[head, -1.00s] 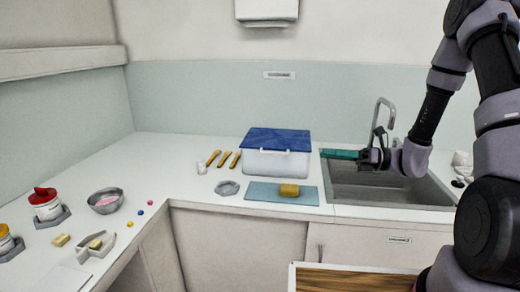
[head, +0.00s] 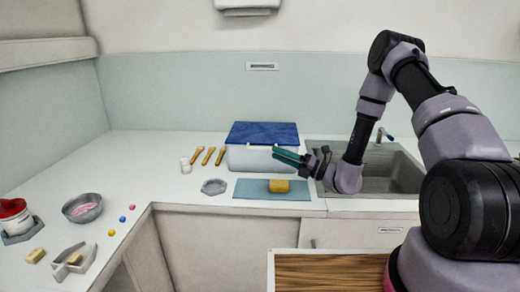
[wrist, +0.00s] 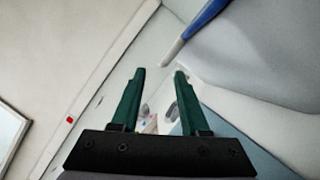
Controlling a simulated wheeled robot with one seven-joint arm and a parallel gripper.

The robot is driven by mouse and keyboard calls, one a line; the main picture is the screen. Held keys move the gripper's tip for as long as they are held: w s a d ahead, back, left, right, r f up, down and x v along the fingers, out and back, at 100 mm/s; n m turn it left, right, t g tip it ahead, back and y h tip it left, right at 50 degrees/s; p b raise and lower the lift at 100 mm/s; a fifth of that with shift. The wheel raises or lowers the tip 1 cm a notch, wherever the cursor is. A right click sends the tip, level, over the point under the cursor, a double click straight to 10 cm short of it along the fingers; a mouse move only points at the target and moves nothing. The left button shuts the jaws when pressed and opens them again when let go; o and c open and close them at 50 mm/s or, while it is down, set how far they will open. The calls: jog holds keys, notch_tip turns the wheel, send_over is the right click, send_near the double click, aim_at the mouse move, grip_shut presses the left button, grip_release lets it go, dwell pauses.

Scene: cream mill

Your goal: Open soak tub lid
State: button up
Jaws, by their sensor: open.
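The soak tub (head: 248,158) is a white box on the counter left of the sink. Its blue lid (head: 263,133) lies flat on top and covers it. My gripper (head: 282,153) has green fingers and is in front of the tub's right front side, just below the lid's level. The fingers are apart with nothing between them. In the wrist view my gripper (wrist: 158,75) is open, with the tub's white wall (wrist: 270,50) close on the right and the lid's blue edge (wrist: 205,18) at the top.
A yellow block (head: 279,186) sits on a blue mat (head: 250,190) in front of the tub. Wooden-handled tools (head: 208,156) and a grey dish (head: 214,187) are to the left. The sink (head: 385,180) is at right. A bowl (head: 82,208) stands farther left.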

aim_at(260, 148)
jog(key=x, duration=0.7)
jog(key=shift+w+a+f, duration=0.1)
jog(key=shift+a+f, duration=0.1)
jog(key=shift+a, duration=0.05)
grip_shut()
dwell(1.1)
